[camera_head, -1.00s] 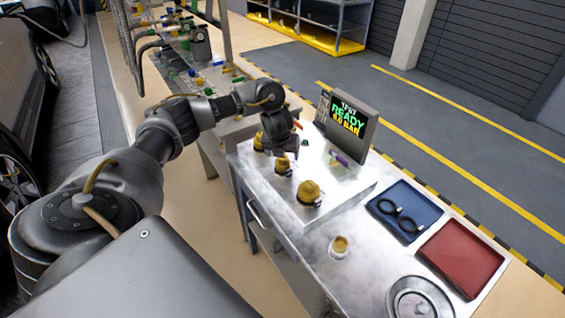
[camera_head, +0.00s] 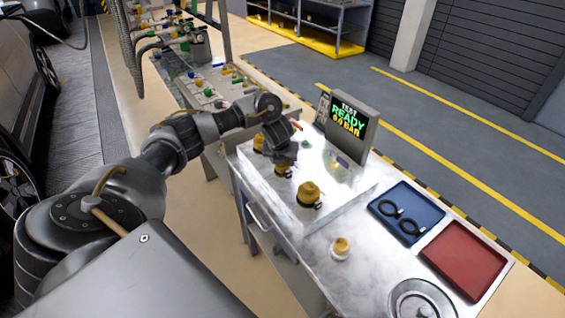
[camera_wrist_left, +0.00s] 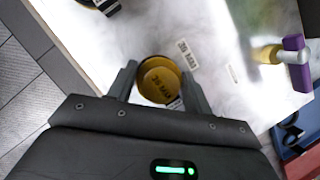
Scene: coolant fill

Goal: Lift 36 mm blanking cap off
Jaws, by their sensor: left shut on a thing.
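My left gripper (camera_head: 283,160) points down over the middle fitting on the steel block. In the left wrist view its two fingers (camera_wrist_left: 159,72) are closed on either side of a round yellow cap (camera_wrist_left: 160,82) with dark lettering I cannot read surely. In the head view this cap (camera_head: 283,171) shows just under my fingers, low at the block's surface; I cannot tell whether it is clear of its seat. Similar yellow caps stand behind it (camera_head: 258,143) and in front of it (camera_head: 309,193). My right gripper is not in view.
A purple-handled valve (camera_wrist_left: 296,52) is on the block near the cap. A display (camera_head: 347,123) reading TEST READY stands behind. A small yellow-topped piece (camera_head: 341,246), a blue tray (camera_head: 405,240) with black rings, a red tray (camera_head: 463,259) and a round dish (camera_head: 421,301) lie in front.

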